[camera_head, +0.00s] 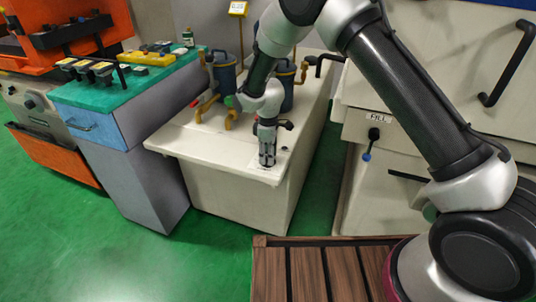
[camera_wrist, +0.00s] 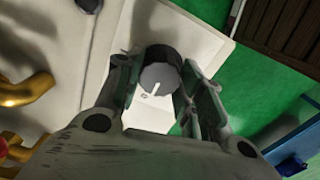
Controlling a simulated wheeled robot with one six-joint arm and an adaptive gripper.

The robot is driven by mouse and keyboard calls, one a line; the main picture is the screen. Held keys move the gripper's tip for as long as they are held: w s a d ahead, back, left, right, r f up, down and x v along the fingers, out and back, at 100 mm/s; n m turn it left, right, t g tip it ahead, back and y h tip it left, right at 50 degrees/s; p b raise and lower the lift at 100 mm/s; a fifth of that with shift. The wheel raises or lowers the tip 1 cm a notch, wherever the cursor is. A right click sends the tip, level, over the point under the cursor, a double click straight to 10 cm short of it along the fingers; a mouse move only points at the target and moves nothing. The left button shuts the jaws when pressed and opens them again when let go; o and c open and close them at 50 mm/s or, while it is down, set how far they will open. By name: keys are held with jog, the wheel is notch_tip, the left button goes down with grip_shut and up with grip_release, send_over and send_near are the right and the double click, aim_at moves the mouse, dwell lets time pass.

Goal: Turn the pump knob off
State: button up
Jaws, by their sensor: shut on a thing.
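The pump knob (camera_wrist: 158,76) is a round dark knob with a grey face and a white pointer line, set on a white label on the cream cabinet top. In the wrist view it sits between the two fingers of my gripper (camera_wrist: 160,84), which are shut on it. In the head view my gripper (camera_head: 267,160) points straight down at the front corner of the cream pump cabinet (camera_head: 215,150). There the fingers and wrist hide the knob, and only part of the white label shows. Most of the label's markings are covered or too small to read.
Two blue filter canisters (camera_head: 225,77) with brass pipes stand behind my gripper on the cabinet. A teal-topped bench (camera_head: 130,90) with tools is at left. A FILL panel (camera_head: 378,125) is at right. A slatted wooden platform (camera_head: 308,272) lies in front. Green floor is clear at left.

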dwell(0.4)
jog(key=o, duration=1)
notch_tip(320, 180, up, 12)
